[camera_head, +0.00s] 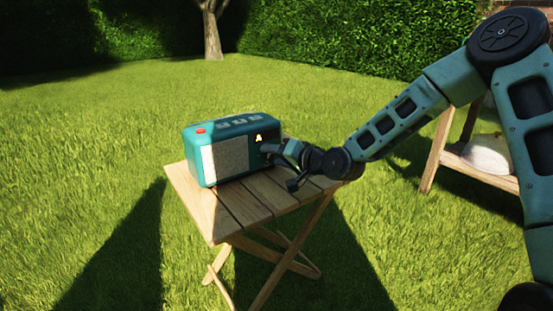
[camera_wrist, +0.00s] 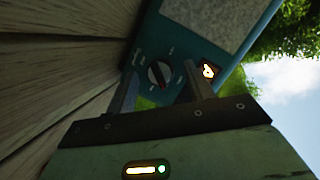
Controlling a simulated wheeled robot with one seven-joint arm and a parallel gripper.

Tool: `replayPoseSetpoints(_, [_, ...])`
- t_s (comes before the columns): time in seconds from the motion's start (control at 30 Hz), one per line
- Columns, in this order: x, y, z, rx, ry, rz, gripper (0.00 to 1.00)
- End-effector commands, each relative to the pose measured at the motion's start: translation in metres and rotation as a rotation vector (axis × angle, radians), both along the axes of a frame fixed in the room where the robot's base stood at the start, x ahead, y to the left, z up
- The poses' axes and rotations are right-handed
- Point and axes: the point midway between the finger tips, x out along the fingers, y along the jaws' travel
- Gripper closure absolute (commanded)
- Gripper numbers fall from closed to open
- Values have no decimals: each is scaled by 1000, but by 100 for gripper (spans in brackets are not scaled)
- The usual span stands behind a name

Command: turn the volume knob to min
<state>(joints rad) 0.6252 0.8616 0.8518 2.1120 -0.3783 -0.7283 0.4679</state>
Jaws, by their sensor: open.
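A teal radio (camera_head: 232,146) stands upright on a small wooden folding table (camera_head: 213,213). It has a pale speaker panel, a red button (camera_head: 201,130) on top and a small lit display (camera_head: 258,137) on the front. In the wrist view the volume knob (camera_wrist: 159,73) is a round dial with a pointer line and tick marks around it. The lit display (camera_wrist: 208,71) is to its right. My gripper (camera_wrist: 160,88) is open, its two fingers on either side of the knob in the picture; I cannot tell whether they touch it. In the head view my gripper (camera_head: 284,165) hides the knob.
The table's slatted top (camera_head: 240,200) is bare in front of the radio. A wooden shelf (camera_head: 475,168) with a pale rounded object (camera_head: 488,155) stands at the right, partly behind my arm. Open lawn surrounds the table, with a hedge and a tree trunk behind.

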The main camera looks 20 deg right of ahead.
Motion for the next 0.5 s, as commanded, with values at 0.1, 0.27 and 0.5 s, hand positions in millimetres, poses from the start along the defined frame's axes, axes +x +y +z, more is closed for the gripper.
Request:
replayPoseSetpoints(0.1, [0,0,0,0,0,0,47])
replayPoseSetpoints(0.27, [0,0,0,0,1,-1,75])
replayPoseSetpoints(0.5, [-1,0,0,-3,1,0,92])
